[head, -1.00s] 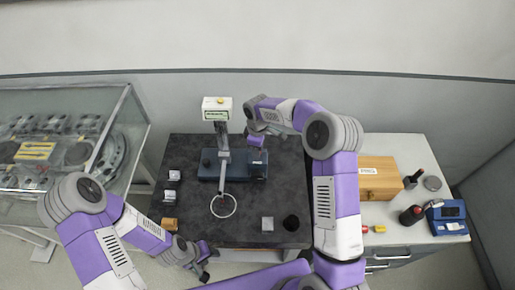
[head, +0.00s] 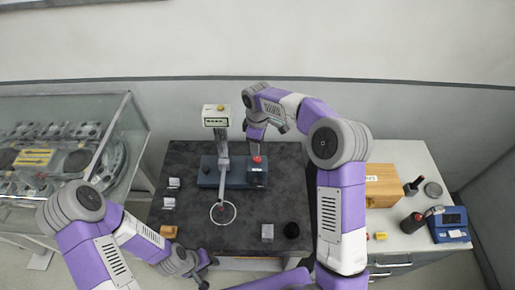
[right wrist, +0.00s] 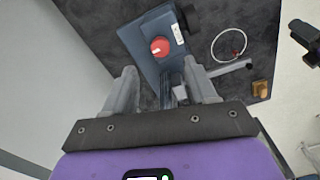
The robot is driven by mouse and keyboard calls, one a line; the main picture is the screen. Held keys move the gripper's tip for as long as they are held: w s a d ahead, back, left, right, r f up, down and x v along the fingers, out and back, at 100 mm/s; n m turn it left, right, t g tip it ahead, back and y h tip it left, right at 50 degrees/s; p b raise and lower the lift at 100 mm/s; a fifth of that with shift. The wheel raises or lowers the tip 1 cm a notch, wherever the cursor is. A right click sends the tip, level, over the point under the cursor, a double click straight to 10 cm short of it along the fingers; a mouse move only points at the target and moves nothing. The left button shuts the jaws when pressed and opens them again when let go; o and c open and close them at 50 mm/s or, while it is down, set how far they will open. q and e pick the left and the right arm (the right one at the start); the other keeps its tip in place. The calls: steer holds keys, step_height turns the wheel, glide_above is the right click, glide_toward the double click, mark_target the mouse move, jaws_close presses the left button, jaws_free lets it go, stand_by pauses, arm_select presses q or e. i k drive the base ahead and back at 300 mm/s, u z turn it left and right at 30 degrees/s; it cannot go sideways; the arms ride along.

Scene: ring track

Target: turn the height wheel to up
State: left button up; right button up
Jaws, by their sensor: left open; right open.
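The device has a blue base (head: 210,172) on the dark table, also seen in the right wrist view (right wrist: 140,35). A round red knob (head: 257,159) sits on the base's right end. In the right wrist view the red knob (right wrist: 160,45) bears a white mark, beside a white label (right wrist: 177,34). A black part (right wrist: 187,14) juts from the base there. I cannot tell for sure which is the height wheel. My right gripper (head: 257,143) is open and empty, just behind the knob and apart from it. My left gripper (head: 207,268) is open near the table's front left edge.
A post with a display box (head: 216,116) and an arm with a ring (head: 222,213) belong to the device. A wooden box (head: 383,187) is on the right counter.

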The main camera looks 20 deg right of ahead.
mark_target(256, 182)
steer(key=k, duration=1)
